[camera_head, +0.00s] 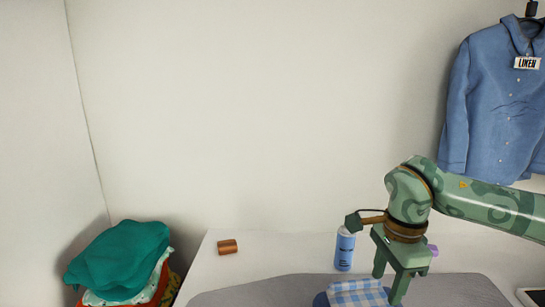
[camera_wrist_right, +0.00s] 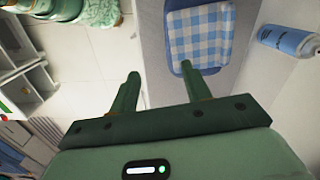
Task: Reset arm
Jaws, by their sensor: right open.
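My right gripper (camera_head: 388,285) comes in from the right in the head view, pointing down over the front of the grey mat. Its two fingers are apart with nothing between them. In the right wrist view the open gripper (camera_wrist_right: 160,90) has its fingers near a folded blue-and-white checked cloth (camera_wrist_right: 200,38), which lies beyond the right fingertip. The cloth (camera_head: 357,293) also shows in the head view, just left of the gripper. My left gripper is in neither view.
A blue-and-white can (camera_head: 344,250) stands behind the cloth. A small brown cylinder (camera_head: 227,247) lies on the white surface. Folded clothes with a teal one on top (camera_head: 118,258) are piled at left. A blue shirt (camera_head: 498,100) hangs at right. The grey mat (camera_head: 260,291) is clear at left.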

